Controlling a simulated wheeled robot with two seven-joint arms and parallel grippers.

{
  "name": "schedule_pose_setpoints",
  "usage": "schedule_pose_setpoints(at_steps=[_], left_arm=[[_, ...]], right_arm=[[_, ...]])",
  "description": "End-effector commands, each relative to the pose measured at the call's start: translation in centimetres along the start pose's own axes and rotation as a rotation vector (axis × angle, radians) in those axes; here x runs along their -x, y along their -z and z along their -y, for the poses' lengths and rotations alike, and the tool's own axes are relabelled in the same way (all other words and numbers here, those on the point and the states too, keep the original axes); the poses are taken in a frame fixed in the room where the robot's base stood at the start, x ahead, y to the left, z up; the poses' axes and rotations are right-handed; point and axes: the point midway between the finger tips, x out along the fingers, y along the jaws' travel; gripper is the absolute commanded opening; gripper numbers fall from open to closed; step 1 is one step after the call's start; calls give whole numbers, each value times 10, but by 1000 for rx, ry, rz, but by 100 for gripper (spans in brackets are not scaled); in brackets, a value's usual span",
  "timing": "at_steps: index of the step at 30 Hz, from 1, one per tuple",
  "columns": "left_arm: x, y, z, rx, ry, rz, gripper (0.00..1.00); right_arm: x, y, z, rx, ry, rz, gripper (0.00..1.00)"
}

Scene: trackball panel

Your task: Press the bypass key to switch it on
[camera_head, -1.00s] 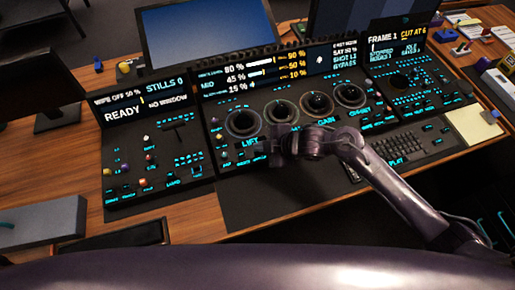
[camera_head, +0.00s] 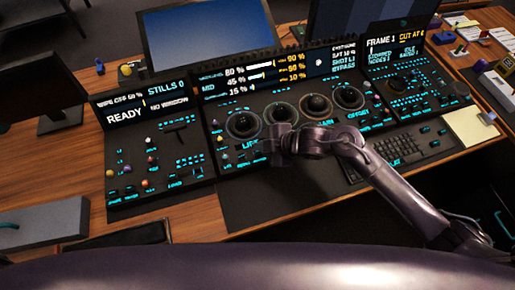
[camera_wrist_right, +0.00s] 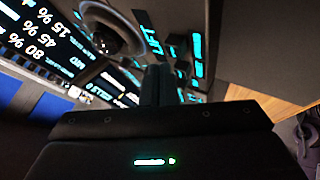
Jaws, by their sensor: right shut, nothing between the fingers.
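The control panel (camera_head: 230,192) stands on the desk in the head view, with several trackballs in a row and cyan-lit labels below them. The word BYPASS shows on its upper display (camera_head: 344,67), but the small key labels are too blurred for me to tell which key is the bypass key. My right gripper (camera_head: 275,148) is over the lower part of the middle panel, below the trackballs, and covers some keys. In the right wrist view its fingers (camera_wrist_right: 156,82) are shut and empty, close to lit keys (camera_wrist_right: 172,50). Contact cannot be told. My left gripper is not in view.
A trackball (camera_wrist_right: 112,30) is beside the fingers in the wrist view. A keyboard (camera_head: 400,150) and a yellow notepad (camera_head: 470,126) lie at the right. A monitor (camera_head: 208,38) stands behind the panel. The wooden desk (camera_head: 70,165) shows at the left.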

Motion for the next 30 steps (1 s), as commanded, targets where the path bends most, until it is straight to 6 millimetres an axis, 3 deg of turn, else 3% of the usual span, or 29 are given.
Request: schedule_pose_setpoints(at_steps=[8, 23, 30], left_arm=[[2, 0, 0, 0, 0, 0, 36], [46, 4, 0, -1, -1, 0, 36], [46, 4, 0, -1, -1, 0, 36]], right_arm=[[1, 1, -1, 0, -1, -1, 0], [34, 25, -25, 1, -1, -1, 0], [34, 25, -25, 1, 0, -1, 0]])
